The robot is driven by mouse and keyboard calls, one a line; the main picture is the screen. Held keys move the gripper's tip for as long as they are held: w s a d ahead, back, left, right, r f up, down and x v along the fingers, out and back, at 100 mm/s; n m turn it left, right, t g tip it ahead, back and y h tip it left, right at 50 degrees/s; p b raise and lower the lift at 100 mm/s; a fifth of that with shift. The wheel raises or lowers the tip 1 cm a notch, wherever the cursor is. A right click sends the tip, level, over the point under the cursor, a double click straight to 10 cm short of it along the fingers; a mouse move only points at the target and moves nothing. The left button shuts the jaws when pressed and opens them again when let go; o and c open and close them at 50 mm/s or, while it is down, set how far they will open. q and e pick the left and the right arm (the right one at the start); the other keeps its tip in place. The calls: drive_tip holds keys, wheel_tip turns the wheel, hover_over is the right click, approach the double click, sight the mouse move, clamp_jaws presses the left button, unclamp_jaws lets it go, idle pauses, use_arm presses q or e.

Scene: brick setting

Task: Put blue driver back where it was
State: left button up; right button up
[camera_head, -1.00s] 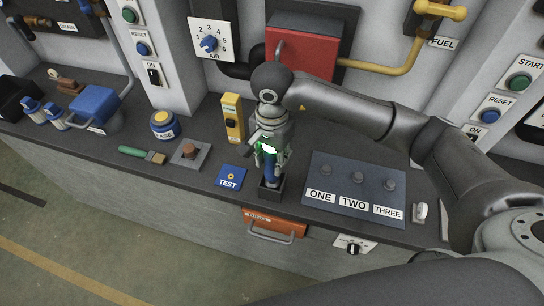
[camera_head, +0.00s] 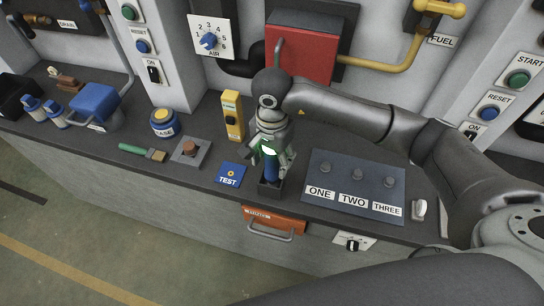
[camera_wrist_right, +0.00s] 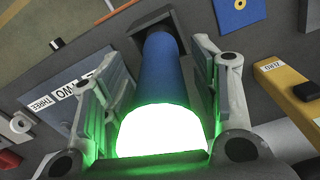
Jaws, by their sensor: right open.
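The blue driver (camera_head: 270,172) stands upright with its lower end in a small dark square holder (camera_head: 269,191) near the bench's front edge. In the right wrist view the driver's blue shaft (camera_wrist_right: 160,72) runs down to the dark holder (camera_wrist_right: 158,22), with a bright glowing white-green area at the near end. My right gripper (camera_head: 272,165) is above the holder, with its fingers spread on both sides of the driver. In the right wrist view gaps show between driver and fingers. My left gripper is not in view.
A blue TEST plate (camera_head: 230,175) lies just left of the holder. A grey panel labelled ONE, TWO, THREE (camera_head: 345,172) lies to the right. A yellow box (camera_head: 232,116) stands behind, left of my gripper. An orange drawer front (camera_head: 276,220) is below the bench edge.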

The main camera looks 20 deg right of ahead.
drive_tip(key=shift+r+p, duration=0.25)
drive_tip(key=shift+p, duration=0.1)
wheel_tip(320, 180, up, 10)
drive_tip(key=b, duration=0.4)
drive_tip(key=shift+r, duration=0.9)
